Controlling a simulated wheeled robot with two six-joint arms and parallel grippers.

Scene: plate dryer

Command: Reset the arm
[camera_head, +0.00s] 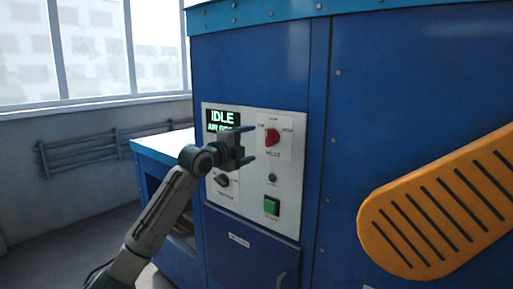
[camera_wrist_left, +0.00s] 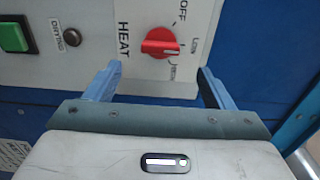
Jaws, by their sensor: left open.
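My left gripper (camera_head: 247,146) is open and empty in front of the control panel (camera_head: 228,192) in the head view. Its two fingers also show apart in the left wrist view (camera_wrist_left: 160,85), with the red HEAT knob (camera_wrist_left: 160,42) just beyond and between them. The fingers do not visibly touch the knob. The red knob (camera_head: 271,137) also shows in the head view, right of the gripper. My left arm (camera_head: 155,220) comes up from the lower left and hides part of the panel. My right gripper is not in view.
The panel is on a large blue machine (camera_head: 260,60) with an "IDLE" display (camera_head: 222,118), a black knob (camera_head: 222,180), a green button (camera_head: 271,206) and a door (camera_head: 240,262) below. A slotted orange piece (camera_head: 430,210) is at the right. Windows and a wall rail are at the left.

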